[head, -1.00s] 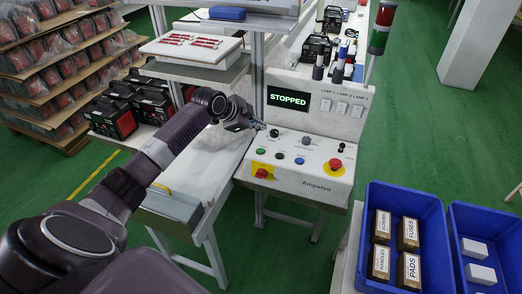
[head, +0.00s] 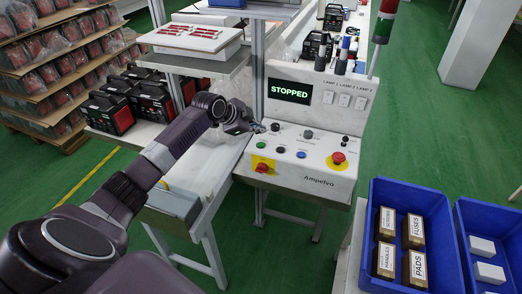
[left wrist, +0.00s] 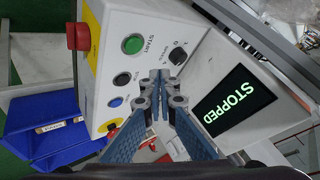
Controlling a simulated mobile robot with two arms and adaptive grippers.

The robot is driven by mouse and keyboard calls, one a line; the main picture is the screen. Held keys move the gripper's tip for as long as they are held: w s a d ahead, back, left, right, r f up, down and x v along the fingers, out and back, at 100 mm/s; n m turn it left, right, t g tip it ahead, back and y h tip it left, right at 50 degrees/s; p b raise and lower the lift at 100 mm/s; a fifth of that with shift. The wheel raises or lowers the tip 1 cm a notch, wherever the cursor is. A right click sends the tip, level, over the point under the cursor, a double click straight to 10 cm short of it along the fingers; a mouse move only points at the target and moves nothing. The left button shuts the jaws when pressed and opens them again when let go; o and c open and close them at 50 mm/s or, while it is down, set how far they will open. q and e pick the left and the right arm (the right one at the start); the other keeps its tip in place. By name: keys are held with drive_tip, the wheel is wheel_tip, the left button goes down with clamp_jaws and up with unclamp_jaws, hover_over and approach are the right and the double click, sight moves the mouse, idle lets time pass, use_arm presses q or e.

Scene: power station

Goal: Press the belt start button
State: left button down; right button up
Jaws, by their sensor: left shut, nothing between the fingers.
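The control panel (head: 318,178) has a sloped white face with a screen (head: 289,91) reading STOPPED. The green button (head: 260,145) is at the panel's left side; in the left wrist view the green button (left wrist: 132,44) bears the label START. My left gripper (head: 258,128) is shut and empty, over the panel's left edge beside a black knob (head: 275,127). In the left wrist view, the fingertips (left wrist: 160,76) appear between the knob (left wrist: 178,54) and the black button (left wrist: 122,79), apart from the green button. Contact with the panel cannot be told. My right gripper is not in view.
A red button (head: 339,157) and another red button (head: 262,167) sit on yellow plates. A blue button (head: 301,154) is on the same panel. Blue bins (head: 380,195) with boxes stand at the lower right. A metal post (head: 258,65) rises behind the gripper.

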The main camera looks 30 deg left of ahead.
sight(260, 145)
use_arm(q)
wheel_tip(260, 145, down, 4)
drive_tip(key=shift+r+b, duration=0.15)
drive_tip(key=shift+b, duration=0.6)
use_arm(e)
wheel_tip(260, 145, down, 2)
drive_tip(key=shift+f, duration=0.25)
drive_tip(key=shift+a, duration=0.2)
use_arm(q)
drive_tip(key=shift+f, duration=0.4)
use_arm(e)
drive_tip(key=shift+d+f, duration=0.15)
